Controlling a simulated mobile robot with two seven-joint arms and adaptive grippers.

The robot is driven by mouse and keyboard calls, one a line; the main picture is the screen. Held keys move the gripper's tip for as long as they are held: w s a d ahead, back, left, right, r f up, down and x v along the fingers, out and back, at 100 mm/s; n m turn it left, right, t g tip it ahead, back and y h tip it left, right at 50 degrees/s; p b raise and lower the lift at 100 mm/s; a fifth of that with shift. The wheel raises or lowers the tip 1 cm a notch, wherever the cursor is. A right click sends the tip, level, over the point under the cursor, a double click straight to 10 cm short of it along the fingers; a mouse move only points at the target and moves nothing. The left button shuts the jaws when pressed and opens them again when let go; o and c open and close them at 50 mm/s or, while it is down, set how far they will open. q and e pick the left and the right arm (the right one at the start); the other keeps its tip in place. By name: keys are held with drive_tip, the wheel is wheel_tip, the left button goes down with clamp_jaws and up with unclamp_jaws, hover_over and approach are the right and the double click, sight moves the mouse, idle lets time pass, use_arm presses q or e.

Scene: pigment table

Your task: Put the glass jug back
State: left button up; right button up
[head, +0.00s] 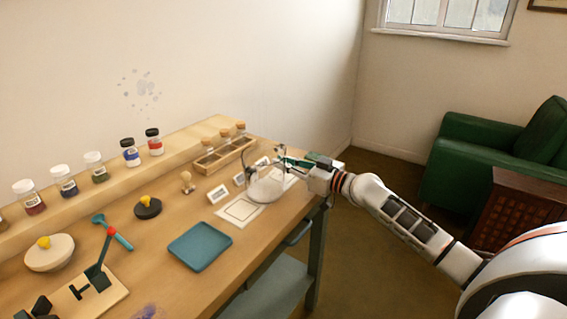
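The clear glass jug (266,188) is near the right end of the wooden table, its pale round bottom over the edges of white outlined cards. Its see-through wall is hard to make out. My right gripper (284,158) is at the jug's upper right side, very close to it or touching. The fingers overlap the glass, so I cannot tell whether they grip it.
A blue tray (201,246) lies in front. Pigment jars line the back ledge. A lever device (100,272) stands at left. A green armchair (490,160) is beyond the table.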

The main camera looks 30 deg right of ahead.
drive_tip(key=shift+o, duration=0.5)
drive_tip(key=shift+r, duration=0.1)
drive_tip(key=shift+r, duration=0.25)
drive_tip(key=v, duration=0.4)
drive_tip(key=b+v, duration=0.1)
drive_tip(key=v, duration=0.1)
drive_tip(key=shift+s+d+f, duration=0.1)
drive_tip(key=shift+s+f, duration=0.25)
drive_tip(key=shift+f, duration=0.05)
drive_tip(key=v, duration=0.4)
drive_tip(key=shift+s+d+r, duration=0.1)
drive_tip(key=shift+s+r, duration=0.05)
drive_tip(key=shift+s, duration=0.05)
drive_tip(key=shift+s+d+r, duration=0.1)
drive_tip(key=shift+s+d, duration=0.05)
drive_tip(key=shift+s, duration=0.2)
